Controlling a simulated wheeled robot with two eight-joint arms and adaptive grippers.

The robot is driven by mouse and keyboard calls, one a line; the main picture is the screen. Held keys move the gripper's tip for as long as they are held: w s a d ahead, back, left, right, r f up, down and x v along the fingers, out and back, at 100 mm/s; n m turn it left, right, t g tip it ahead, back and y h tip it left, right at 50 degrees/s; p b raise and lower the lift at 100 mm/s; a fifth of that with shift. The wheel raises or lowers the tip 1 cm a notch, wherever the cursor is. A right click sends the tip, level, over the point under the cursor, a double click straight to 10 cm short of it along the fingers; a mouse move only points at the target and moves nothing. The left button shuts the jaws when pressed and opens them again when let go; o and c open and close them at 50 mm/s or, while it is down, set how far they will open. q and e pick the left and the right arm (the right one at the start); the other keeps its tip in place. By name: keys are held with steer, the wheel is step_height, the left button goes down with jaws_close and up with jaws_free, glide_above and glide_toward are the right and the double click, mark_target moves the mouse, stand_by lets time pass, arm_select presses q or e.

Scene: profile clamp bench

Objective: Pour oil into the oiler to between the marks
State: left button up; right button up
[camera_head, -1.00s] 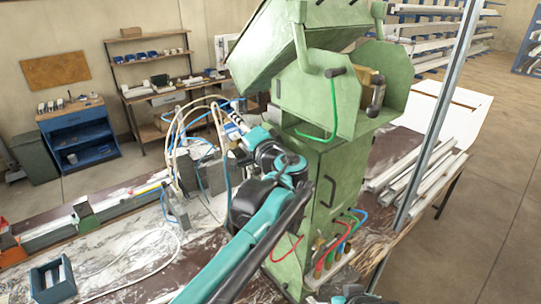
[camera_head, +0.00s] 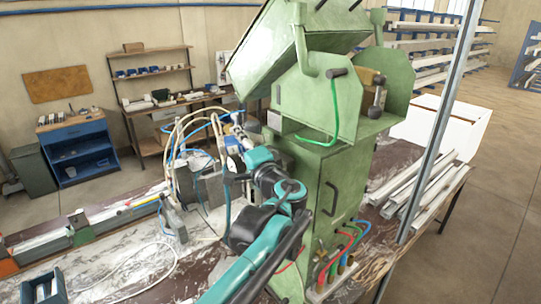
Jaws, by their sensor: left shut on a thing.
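My left arm comes in from below and reaches up along the left side of the green clamp machine (camera_head: 320,175). My left gripper (camera_head: 235,168) is small and dark at the arm's far end, beside the hoses. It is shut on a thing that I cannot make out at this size. White and blue fittings (camera_head: 238,138) sit just above the gripper, against the machine's side. I cannot tell whether the oiler is among them, and no marks or oil level can be read. My right gripper is out of view.
Pale and blue hoses (camera_head: 190,135) loop close left of the gripper, above grey blocks (camera_head: 208,188). A blue tray (camera_head: 45,288) stands at the front left of the bench. White profiles (camera_head: 425,195) lie at right. A grey upright post (camera_head: 440,120) rises there.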

arm_select(q)
steer(key=shift+f+m+t+b, duration=0.1)
steer(key=shift+m+t+b, duration=0.3)
steer(key=shift+m+b, duration=0.15)
stand_by(0.7)
steer(key=shift+a+m, duration=0.15)
steer(key=shift+m, duration=0.1)
stand_by(0.6)
steer(key=shift+r+m, duration=0.3)
steer(key=shift+m, duration=0.2)
stand_by(2.4)
step_height(320, 180, up, 2)
steer(key=n+g+p, duration=0.1)
steer(key=n+p, duration=0.3)
steer(key=shift+r, duration=0.1)
steer(key=shift+f, duration=0.3)
stand_by(0.4)
